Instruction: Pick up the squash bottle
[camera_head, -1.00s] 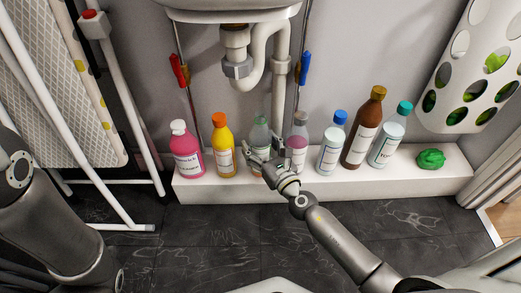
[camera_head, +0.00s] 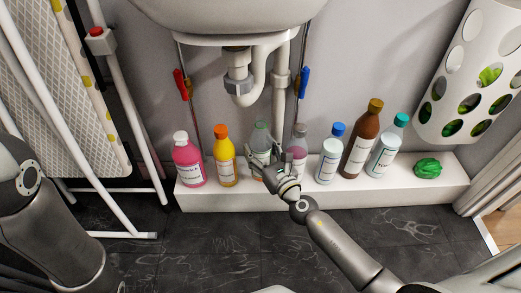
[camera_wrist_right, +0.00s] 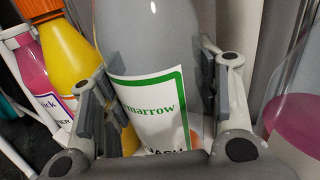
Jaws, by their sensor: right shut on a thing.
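The squash bottle is most likely the clear grey-green bottle (camera_head: 262,137) standing in the row on the white ledge below the sink. In the right wrist view the bottle (camera_wrist_right: 150,45) fills the middle, with a green-bordered label reading "marrow" and a partly hidden line ending in "ASH". My right gripper (camera_head: 268,166) is shut on this bottle, with a finger on each side of its body. The gripper hides its lower part, so I cannot tell whether its base touches the ledge. My left arm shows at the left edge; its gripper is out of view.
A purple-and-grey bottle (camera_head: 297,150) stands close on the right, and a yellow bottle (camera_head: 225,165) and pink bottle (camera_head: 187,165) on the left. Several bottles and a green crumpled object (camera_head: 428,168) stand farther right on the ledge (camera_head: 330,196). Sink pipes (camera_head: 262,75) hang above.

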